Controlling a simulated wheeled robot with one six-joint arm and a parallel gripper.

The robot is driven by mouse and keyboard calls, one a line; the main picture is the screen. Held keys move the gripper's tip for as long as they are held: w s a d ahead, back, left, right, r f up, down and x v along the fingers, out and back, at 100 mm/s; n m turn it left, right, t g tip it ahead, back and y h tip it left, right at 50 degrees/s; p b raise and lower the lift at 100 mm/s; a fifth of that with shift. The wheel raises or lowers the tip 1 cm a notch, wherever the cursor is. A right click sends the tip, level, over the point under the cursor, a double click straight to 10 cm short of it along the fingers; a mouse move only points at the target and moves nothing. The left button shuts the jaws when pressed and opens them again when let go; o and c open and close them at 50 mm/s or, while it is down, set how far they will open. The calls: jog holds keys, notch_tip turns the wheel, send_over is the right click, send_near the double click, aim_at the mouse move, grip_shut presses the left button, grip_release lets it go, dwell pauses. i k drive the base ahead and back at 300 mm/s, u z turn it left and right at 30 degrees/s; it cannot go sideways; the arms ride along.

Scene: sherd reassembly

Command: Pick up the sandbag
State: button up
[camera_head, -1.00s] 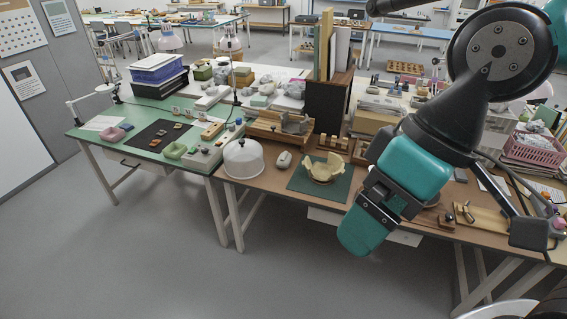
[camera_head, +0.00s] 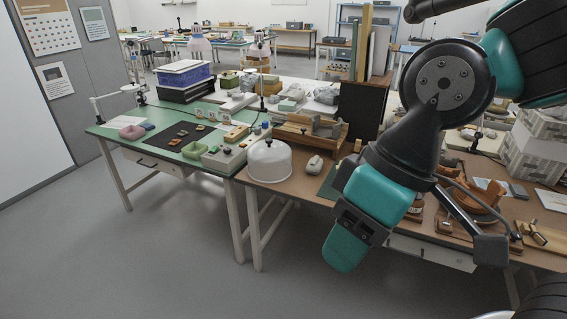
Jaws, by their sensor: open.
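My gripper (camera_head: 345,248), teal with a black mount, hangs in front of the brown bench, over the floor in the picture. It points down and left, its jaws are open and seen from the side, and nothing shows in it. I cannot tell for sure which thing is the sandbag. A small pale grey rounded lump (camera_head: 315,164) lies on the brown bench, right of the white dome and up-left of my gripper, clearly apart from it.
The white dome (camera_head: 269,161) stands at the brown bench's left front corner, with a wooden box (camera_head: 310,134) behind. The green table (camera_head: 112,131) holds a black mat (camera_head: 180,138) and several small pieces. The floor (camera_head: 150,260) in front is clear.

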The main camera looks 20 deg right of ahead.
aim_at(314, 165)
jog(key=u, duration=0.4)
jog(key=i, duration=1.65)
jog(key=z, duration=0.95)
jog(key=i, duration=0.65)
jog(key=z, duration=0.45)
